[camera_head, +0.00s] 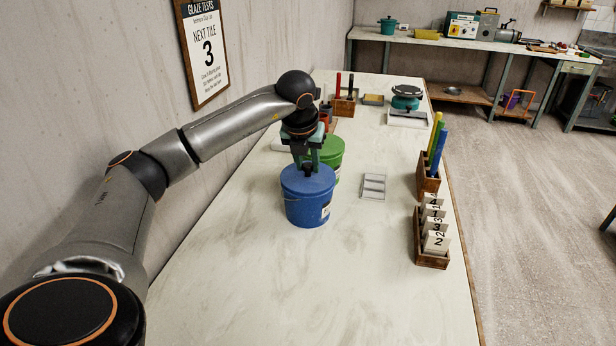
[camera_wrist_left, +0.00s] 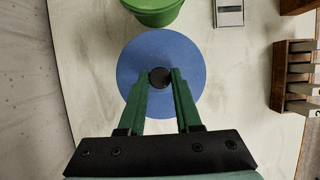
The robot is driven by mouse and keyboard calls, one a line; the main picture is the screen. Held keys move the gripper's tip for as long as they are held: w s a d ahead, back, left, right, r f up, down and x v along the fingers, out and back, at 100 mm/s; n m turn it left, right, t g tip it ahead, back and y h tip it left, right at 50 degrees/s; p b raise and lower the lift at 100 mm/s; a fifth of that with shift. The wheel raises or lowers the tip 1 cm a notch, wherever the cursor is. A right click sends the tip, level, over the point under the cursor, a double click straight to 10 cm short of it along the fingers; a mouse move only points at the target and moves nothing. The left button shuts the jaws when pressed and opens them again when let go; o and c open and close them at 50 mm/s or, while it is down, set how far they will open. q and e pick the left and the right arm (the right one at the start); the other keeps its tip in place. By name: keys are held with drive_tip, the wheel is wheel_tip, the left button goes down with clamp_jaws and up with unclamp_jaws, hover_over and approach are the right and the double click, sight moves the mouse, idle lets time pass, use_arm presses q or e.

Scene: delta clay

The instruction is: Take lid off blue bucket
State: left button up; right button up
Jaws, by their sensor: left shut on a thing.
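The blue bucket (camera_head: 306,209) stands upright on the long pale table, with a label on its front right side. Its blue lid (camera_head: 318,186) lies on its top; the lid shows from above as a round disc in the left wrist view (camera_wrist_left: 135,66). A dark round knob (camera_wrist_left: 159,78) sits at the lid's middle. My left gripper (camera_head: 308,168) points down over the lid, and its green fingers are shut on the knob. Whether the lid is seated or slightly raised, I cannot tell. My right gripper is not in view.
A green bucket (camera_head: 333,156) stands close behind the blue one. A grey metal tray (camera_head: 373,186) lies to the right. Wooden holders with numbered tiles (camera_head: 433,258) and coloured sticks (camera_head: 428,179) line the right edge. The near table is clear; a wall runs along the left.

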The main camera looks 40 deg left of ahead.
use_arm(q)
clamp_jaws()
drive_tip(key=shift+r, duration=0.1)
